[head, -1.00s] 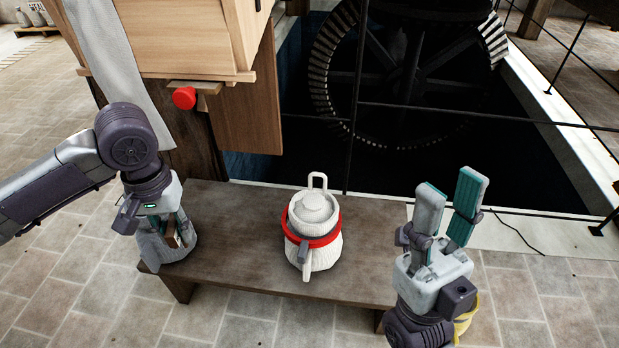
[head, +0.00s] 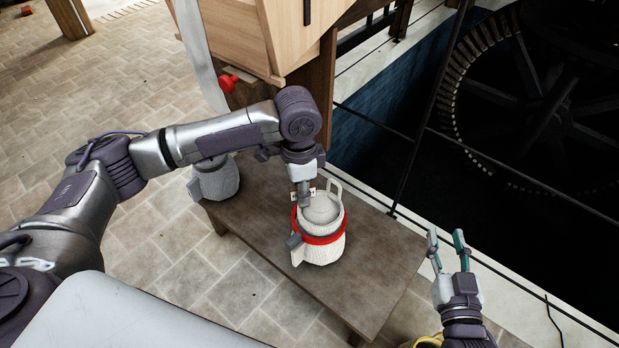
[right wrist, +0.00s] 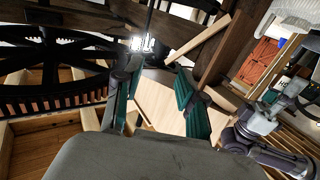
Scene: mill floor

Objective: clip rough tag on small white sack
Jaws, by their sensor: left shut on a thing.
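The small white sack (head: 325,250) stands upright on a wooden bench, with a red band around it and a grey clip-like piece at its front left. My left gripper (head: 304,196) is shut on a small pale tag (head: 291,195), which shows only partly beside the fingers. It is at the sack's top left in the head view; whether the tag touches the sack I cannot tell. My right gripper (head: 447,243) is open and empty, off the bench's right end; its parted green-lined fingers also show in the right wrist view (right wrist: 157,105).
A grey sack-like container (head: 215,180) stands at the left end of the bench (head: 375,270), partly behind my left arm. A wooden cabinet with a red knob (head: 229,83) stands behind. A dark wheel pit with railings (head: 410,160) lies to the right.

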